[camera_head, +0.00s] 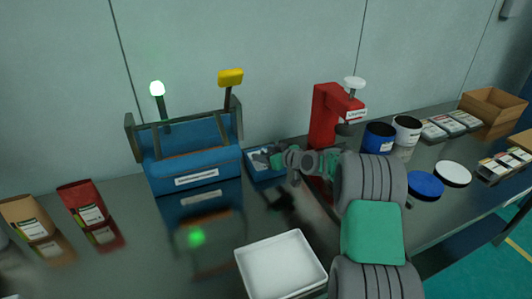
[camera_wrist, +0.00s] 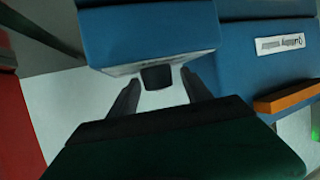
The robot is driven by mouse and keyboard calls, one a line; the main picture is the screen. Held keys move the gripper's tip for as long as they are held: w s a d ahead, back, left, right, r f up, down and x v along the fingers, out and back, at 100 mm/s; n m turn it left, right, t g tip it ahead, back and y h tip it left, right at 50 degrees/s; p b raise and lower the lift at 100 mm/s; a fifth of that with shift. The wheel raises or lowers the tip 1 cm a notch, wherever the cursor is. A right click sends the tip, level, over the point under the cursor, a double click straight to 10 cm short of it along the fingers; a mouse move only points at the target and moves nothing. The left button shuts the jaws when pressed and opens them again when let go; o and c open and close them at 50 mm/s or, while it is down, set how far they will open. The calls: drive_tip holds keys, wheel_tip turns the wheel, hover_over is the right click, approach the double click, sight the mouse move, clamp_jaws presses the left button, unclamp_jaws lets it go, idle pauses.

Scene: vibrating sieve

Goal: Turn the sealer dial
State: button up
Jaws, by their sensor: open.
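A dark, squarish knob, seemingly the dial (camera_wrist: 157,77), sticks out from the pale face of a small blue box (camera_wrist: 150,35) in the wrist view. My gripper (camera_wrist: 161,80) is open, its two dark fingers pointing at that face with the knob between their tips. Clear gaps show beside the knob; I cannot tell whether a finger touches it. In the head view the small blue box (camera_head: 257,173) stands right of the large blue machine (camera_head: 195,165), and my gripper (camera_head: 268,159) is over it, hiding the knob.
A red press (camera_head: 323,118) with a white top knob stands close behind my arm. A white tray (camera_head: 281,265) lies at the front. Red (camera_head: 84,204) and brown (camera_head: 27,218) pouches stand left. Tubs (camera_head: 378,139), lids (camera_head: 425,184) and a cardboard box (camera_head: 492,105) are right.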

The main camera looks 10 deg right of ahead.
drive_tip(key=shift+d, duration=0.1)
drive_tip(key=shift+c, duration=0.5)
clamp_jaws()
drive_tip(key=shift+f+b, duration=0.1)
drive_tip(key=shift+b, duration=0.2)
